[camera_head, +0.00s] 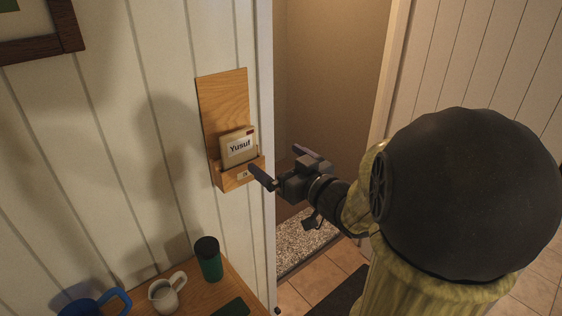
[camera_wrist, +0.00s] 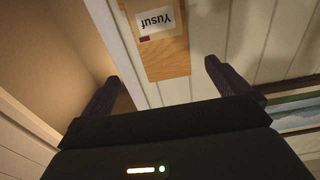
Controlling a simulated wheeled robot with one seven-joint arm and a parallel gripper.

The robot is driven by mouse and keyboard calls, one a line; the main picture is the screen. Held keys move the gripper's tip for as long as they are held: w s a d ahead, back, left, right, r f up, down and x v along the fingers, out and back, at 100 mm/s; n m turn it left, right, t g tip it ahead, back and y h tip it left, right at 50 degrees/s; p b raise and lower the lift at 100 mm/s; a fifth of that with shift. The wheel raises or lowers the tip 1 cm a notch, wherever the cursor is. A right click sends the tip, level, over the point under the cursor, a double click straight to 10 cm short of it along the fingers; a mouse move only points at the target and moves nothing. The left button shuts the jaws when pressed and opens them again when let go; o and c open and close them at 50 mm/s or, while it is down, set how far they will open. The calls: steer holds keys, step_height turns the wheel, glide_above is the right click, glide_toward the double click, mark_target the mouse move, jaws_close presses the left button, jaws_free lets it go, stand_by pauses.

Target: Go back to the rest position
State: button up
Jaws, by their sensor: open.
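My gripper (camera_head: 281,168) is open and empty in the head view. It is in front of and just right of a wooden wall holder (camera_head: 222,100). In the wrist view my gripper (camera_wrist: 161,84) shows its two dark fingers spread apart with nothing between them. A tan packet labelled "Yusuf" (camera_head: 239,155) sits in the holder's small box. The packet (camera_wrist: 172,45) also shows upside down in the wrist view, beyond the fingers. The lower part of the packet is hidden by the box front.
A doorway (camera_head: 325,100) with a pale frame lies right of the holder. A picture frame (camera_head: 70,30) hangs at upper left.

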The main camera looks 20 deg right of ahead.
step_height(320, 180, down, 12)
steer(key=m+g+h, duration=0.3)
steer(key=g+h, duration=0.3)
steer(key=s+a+f+g, duration=0.2)
steer(key=s+f+g, duration=0.2)
steer(key=s, duration=0.2)
steer(key=s+a+f+g, duration=0.3)
steer(key=s+f+g, duration=0.1)
steer(key=s, duration=0.3)
steer(key=shift+a+f+m+g, duration=0.25)
steer(key=shift+f+m+g, duration=0.05)
steer(key=shift+f, duration=0.1)
steer(key=shift+c, duration=0.4)
